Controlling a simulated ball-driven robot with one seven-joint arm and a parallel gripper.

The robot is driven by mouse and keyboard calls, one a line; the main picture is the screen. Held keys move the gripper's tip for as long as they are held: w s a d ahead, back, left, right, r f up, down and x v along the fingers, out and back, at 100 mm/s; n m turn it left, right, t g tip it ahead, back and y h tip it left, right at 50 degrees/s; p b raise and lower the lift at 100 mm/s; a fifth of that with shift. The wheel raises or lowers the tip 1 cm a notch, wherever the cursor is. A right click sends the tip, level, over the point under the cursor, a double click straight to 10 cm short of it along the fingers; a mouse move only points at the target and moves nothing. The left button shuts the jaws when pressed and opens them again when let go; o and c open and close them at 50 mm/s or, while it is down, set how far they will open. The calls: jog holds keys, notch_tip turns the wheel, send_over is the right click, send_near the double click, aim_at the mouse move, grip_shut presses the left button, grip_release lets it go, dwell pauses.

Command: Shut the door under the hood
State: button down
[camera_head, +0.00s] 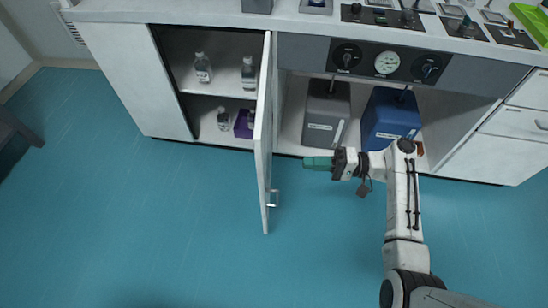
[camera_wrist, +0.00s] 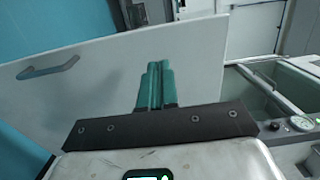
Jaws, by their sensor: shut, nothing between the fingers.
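The white door (camera_head: 263,135) of the under-bench cupboard stands open, swung out toward the room. Its handle (camera_head: 273,197) is near its free edge, on the face to the right. My gripper (camera_head: 306,163) is shut and empty, to the right of the door with a gap in the head view. In the wrist view the door (camera_wrist: 120,70) fills the area beyond my green fingers (camera_wrist: 157,75), with the handle (camera_wrist: 48,67) at upper left. Whether the fingertips touch the door cannot be told from the wrist view.
Inside the open cupboard (camera_head: 222,92) are bottles and a purple box (camera_head: 243,124). A grey container (camera_head: 325,112) and a blue container (camera_head: 390,118) stand under the bench, right of the door. Blue floor (camera_head: 150,220) is clear left of the door.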

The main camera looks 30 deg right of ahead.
jog(key=x, duration=1)
jog(key=shift+s+a, duration=0.1)
